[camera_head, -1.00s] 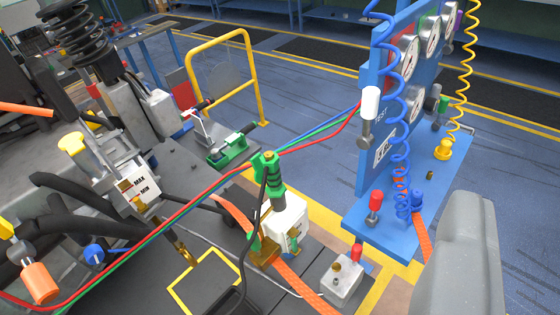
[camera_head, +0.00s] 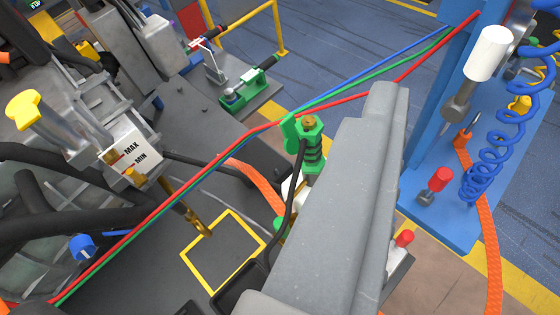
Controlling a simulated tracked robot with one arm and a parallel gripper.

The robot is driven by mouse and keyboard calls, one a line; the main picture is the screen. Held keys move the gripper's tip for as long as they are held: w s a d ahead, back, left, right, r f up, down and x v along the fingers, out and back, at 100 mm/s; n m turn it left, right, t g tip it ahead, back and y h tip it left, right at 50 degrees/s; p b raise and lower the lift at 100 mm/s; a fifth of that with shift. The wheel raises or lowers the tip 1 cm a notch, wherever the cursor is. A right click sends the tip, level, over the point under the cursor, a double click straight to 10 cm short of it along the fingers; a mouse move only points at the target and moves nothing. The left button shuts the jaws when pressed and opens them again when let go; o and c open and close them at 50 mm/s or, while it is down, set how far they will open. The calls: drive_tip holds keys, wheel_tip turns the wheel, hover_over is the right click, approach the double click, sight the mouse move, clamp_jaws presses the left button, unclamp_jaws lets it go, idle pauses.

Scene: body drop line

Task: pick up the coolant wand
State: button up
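The coolant wand appears to be the upright green ribbed tool (camera_head: 310,155) with a brass top and a black hose, near the picture's middle. I cannot confirm this by a label. Its lower part is hidden behind my gripper. My gripper (camera_head: 372,110) shows as a grey block rising from the bottom of the picture, just right of the green tool in the view. Its separate fingertips cannot be made out, nor whether it touches the tool. Nothing is seen held in it.
Red, green and blue lines (camera_head: 220,160) cross behind the green tool. A blue stand (camera_head: 440,195) with a white-capped fitting (camera_head: 488,55) and coiled blue hose is at right. Orange straps (camera_head: 488,230) run nearby.

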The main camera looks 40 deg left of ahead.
drive_tip(key=w+a+f+g+p, duration=0.1)
drive_tip(key=w+a+f, duration=0.3)
drive_tip(key=a+f, duration=0.5)
drive_tip(key=g+p, duration=0.1)
approach(305, 133)
drive_tip(key=p+x, duration=0.1)
drive_tip(key=x, duration=0.5)
drive_tip(key=shift+d+f, duration=0.1)
drive_tip(key=shift+f, duration=0.15)
drive_tip(key=shift+r+p+x, duration=0.2)
drive_tip(key=shift+p+x, duration=0.5)
drive_tip(key=shift+x, duration=1.95)
drive_tip(key=shift+w, duration=0.15)
clamp_jaws()
